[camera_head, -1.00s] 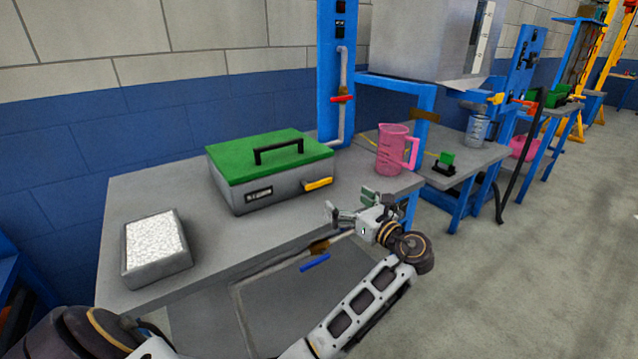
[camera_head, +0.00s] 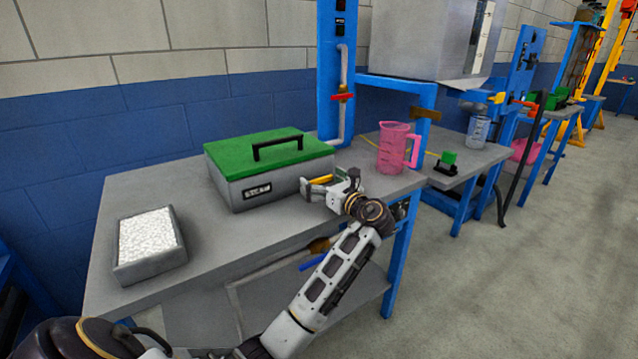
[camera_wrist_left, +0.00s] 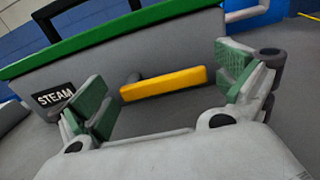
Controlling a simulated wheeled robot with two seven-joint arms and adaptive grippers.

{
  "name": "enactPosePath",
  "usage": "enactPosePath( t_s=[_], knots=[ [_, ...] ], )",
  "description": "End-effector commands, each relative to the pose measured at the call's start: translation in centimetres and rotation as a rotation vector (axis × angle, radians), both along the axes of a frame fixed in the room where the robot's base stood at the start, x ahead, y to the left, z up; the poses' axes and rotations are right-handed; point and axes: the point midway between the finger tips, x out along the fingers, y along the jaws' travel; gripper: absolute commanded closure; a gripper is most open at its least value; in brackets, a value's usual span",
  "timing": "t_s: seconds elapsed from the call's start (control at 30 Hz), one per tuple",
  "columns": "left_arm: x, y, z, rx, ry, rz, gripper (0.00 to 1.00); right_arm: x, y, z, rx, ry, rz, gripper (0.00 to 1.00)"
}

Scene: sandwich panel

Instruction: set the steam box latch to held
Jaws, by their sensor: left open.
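The steam box (camera_head: 262,188) is a grey box with a green lid (camera_head: 250,150) and a black handle, on the grey table. Its front carries a STEAM label (camera_head: 257,190). The yellow latch (camera_head: 322,179) on the front is partly hidden by my gripper in the head view. In the left wrist view the latch (camera_wrist_left: 165,83) is a yellow bar, nearly level with a slight tilt, between the fingers and ahead of them. My left gripper (camera_head: 318,187) is open in front of the box's right front; its green-padded fingers (camera_wrist_left: 163,95) stand apart on either side of the latch.
A grey tray of white beads (camera_head: 150,245) stands at the table's left front. A pink measuring jug (camera_head: 393,148) stands right of the box. A blue frame post with a red valve handle (camera_head: 342,97) rises behind. The table (camera_head: 215,235) is clear between tray and box.

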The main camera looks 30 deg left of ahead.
Motion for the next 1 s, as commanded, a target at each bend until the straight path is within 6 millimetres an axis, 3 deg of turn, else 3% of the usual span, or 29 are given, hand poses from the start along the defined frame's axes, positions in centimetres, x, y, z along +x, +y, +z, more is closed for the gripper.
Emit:
enactPosePath(
  t_s=[0.5, 0.9, 1.0],
  knots=[
    [0.51, 1.18, 0.01, 0.000, 0.000, -0.001, 0.00, 0.03, 0.14, -0.86, 0.012, -0.012, -0.006, 0.60],
    [0.50, 1.16, 0.00, 0.000, 0.000, -0.001, 0.50, 0.02, 0.12, -0.87, 0.012, -0.011, -0.006, 0.60],
    [0.51, 1.15, 0.00, 0.000, 0.000, -0.002, 0.58, 0.02, 0.13, -0.87, 0.012, -0.011, -0.006, 0.60]
  ],
)
